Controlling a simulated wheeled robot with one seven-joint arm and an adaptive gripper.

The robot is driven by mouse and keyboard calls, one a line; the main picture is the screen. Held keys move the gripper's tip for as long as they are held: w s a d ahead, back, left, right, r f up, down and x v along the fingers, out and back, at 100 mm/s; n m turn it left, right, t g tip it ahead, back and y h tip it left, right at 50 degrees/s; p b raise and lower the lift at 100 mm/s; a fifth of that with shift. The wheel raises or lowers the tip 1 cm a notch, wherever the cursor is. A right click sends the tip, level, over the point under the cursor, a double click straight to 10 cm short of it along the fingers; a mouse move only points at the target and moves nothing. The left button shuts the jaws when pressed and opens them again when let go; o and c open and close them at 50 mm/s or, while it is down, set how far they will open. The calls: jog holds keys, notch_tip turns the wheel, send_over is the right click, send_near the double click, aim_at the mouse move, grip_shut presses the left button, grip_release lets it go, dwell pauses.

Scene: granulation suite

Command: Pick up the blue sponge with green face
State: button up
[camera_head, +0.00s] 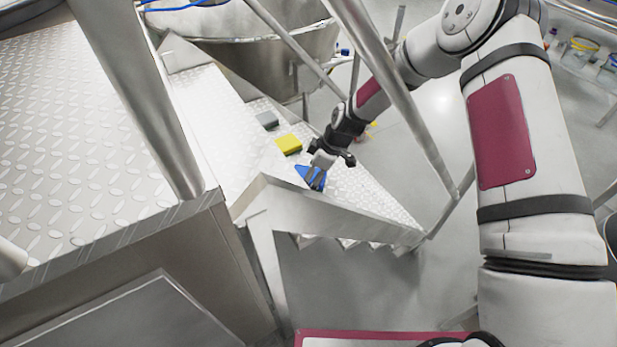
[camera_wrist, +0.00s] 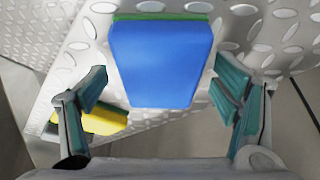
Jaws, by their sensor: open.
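The blue sponge (camera_wrist: 160,65) lies on the metal tread-plate step, with a thin green layer (camera_wrist: 160,16) showing along its far edge in the wrist view. In the head view the blue sponge (camera_head: 303,172) is partly covered by my gripper (camera_head: 316,180). My gripper also shows in the wrist view (camera_wrist: 160,100), open, with one finger on each side of the sponge and gaps between the fingers and its sides. I cannot tell the exact height of the fingertips over the step.
A yellow sponge (camera_head: 288,144) lies on the step behind the blue one; it also shows in the wrist view (camera_wrist: 103,121), near the left finger. A grey block (camera_head: 267,120) lies farther back. Metal handrails (camera_head: 400,100) run close beside my arm.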

dwell(0.3)
jog(key=c, duration=1)
jog(key=shift+c, duration=0.2)
notch_tip(320, 180, up, 9)
jog(key=shift+r+b, duration=0.1)
jog(key=shift+b, duration=0.3)
jog(key=shift+r, duration=0.6)
